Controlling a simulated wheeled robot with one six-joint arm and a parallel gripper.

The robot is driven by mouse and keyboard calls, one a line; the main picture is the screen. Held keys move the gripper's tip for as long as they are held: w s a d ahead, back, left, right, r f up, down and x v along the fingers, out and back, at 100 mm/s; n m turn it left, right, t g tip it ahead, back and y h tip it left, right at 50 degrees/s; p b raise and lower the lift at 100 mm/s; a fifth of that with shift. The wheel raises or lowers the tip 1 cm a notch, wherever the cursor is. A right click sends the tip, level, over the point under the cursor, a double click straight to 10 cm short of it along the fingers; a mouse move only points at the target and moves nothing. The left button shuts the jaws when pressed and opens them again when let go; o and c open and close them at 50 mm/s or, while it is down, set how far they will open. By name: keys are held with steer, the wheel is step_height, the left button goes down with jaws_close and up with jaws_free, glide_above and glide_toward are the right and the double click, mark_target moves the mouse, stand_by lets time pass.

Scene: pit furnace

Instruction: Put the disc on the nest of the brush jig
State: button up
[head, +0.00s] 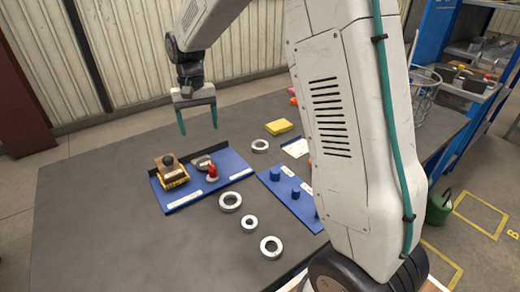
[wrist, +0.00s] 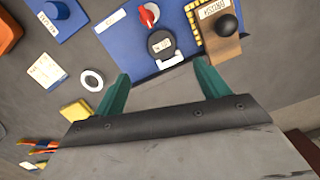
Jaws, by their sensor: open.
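A blue board (head: 236,172) on the grey table looks like the brush jig. It also shows in the wrist view (wrist: 122,42). It carries a brown block (wrist: 223,43) with a black knob and yellow edging, a red-and-white knob (wrist: 148,14), and a dark round piece with a pale label (wrist: 160,44). I cannot tell whether this round piece is the disc or part of the jig, nor which part is the nest. My gripper (head: 199,130) is open and empty, raised above the far side of the board; its teal fingers also show in the wrist view (wrist: 162,69).
Several metal rings, one of them here (head: 230,201), lie on the table. A second blue board (head: 283,203) with blue pegs stands to the right, partly behind my arm. A yellow block (head: 279,127) and a white card (head: 296,148) lie farther back. The table's left side is clear.

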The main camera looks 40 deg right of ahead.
steer(key=s+d+r+n+t, duration=0.1)
steer(key=s+r, duration=0.4)
steer(key=s, duration=0.4)
steer(key=s+d+r, duration=0.1)
steer(key=s+r, duration=0.4)
steer(key=s, duration=0.3)
steer(key=s+f+n+t, duration=0.1)
steer(key=s, duration=1.7)
steer(key=shift+d+f+n+t, duration=0.3)
steer(key=shift+n, duration=0.1)
steer(key=shift+s, duration=0.1)
